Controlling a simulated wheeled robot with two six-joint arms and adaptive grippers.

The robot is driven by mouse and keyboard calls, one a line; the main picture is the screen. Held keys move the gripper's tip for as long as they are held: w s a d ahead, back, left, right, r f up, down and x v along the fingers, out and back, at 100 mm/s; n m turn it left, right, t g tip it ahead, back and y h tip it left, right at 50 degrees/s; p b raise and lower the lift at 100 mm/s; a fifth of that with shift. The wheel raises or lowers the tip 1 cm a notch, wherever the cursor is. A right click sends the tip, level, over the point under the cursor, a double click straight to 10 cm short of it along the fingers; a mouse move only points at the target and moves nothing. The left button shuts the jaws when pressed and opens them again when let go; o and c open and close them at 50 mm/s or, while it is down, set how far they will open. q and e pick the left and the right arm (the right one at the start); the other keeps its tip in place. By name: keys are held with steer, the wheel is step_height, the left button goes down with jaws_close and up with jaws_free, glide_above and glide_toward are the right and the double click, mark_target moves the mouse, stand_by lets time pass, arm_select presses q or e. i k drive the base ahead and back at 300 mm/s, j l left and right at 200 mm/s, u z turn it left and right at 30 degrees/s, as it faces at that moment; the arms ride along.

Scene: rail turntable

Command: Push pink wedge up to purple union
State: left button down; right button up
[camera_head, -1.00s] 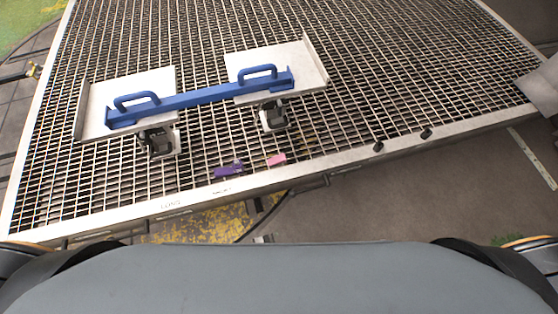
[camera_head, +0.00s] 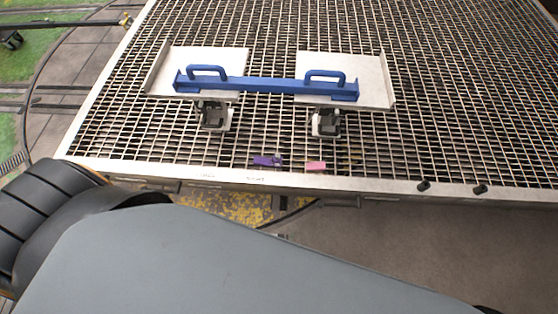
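The purple union (camera_head: 267,161), a small flat-looking piece, lies on the metal grating near its front edge. The pink wedge (camera_head: 315,166), a small block, lies to its right, close to the same edge. A gap of bare grating separates the two, and they do not touch. Neither of my grippers shows in the head view, so nothing of mine is seen near either piece.
A blue bar with two handles (camera_head: 265,87) lies across two pale trays (camera_head: 225,60) behind the pieces. Two grey-and-black devices (camera_head: 214,117) (camera_head: 326,123) stand in front of the trays. The grating's pale front rim (camera_head: 370,186) is close; two dark knobs (camera_head: 423,186) (camera_head: 480,189) sit on it.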

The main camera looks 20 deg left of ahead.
mark_target(315, 166)
steer(key=i+l+u, duration=0.1)
steer(key=l+u, duration=0.25)
steer(key=i+l+u, duration=0.1)
steer(key=l+u, duration=0.6)
